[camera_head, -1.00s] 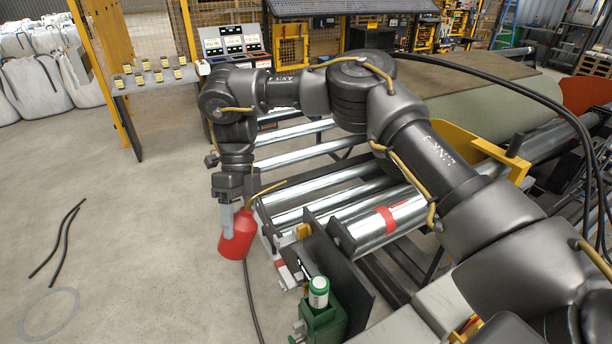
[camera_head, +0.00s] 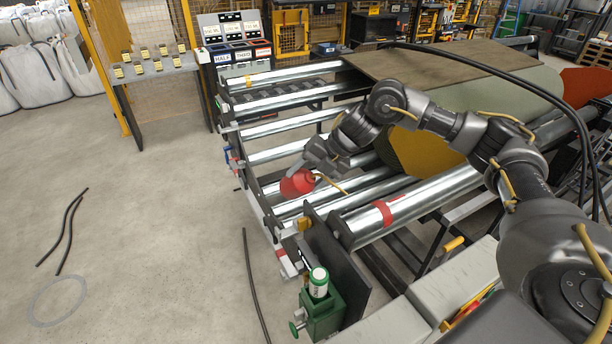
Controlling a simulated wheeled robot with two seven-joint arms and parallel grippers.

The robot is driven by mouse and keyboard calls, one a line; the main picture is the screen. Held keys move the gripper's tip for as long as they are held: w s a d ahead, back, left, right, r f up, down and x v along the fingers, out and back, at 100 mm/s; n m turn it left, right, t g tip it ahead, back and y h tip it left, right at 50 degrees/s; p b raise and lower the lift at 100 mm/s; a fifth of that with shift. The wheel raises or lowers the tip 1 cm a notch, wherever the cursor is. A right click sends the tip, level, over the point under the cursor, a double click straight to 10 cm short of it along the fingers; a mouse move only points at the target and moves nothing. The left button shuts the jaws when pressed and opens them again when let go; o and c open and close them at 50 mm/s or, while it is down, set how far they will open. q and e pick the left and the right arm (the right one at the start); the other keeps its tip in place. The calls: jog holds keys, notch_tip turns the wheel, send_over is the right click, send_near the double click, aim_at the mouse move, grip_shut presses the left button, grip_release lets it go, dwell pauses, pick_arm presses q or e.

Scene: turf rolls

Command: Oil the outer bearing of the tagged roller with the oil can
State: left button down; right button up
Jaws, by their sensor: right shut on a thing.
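A red oil can (camera_head: 296,185) with a thin yellowish spout is held over the near rollers, tilted, its spout reaching to the right. My right gripper (camera_head: 313,170) is shut on it; the fingers are small and partly hidden by the can. A thick steel roller with a red band (camera_head: 388,212) lies in front of the can; its left end meets a dark plate. A small yellow tag (camera_head: 248,82) shows on a far roller. I cannot make out the outer bearing or whether the spout touches anything. My left gripper is out of view.
Dark rods (camera_head: 65,235) and a grey ring (camera_head: 57,301) lie on the otherwise open floor at left.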

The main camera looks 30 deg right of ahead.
notch_tip(320, 180, down, 8)
jog(key=b, duration=0.6)
dwell(0.8)
jog(key=shift+r, duration=0.1)
dwell(2.0)
jog(key=shift+r+p, duration=2.8)
jog(key=shift+r, duration=0.75)
jog(key=shift+f, duration=0.1)
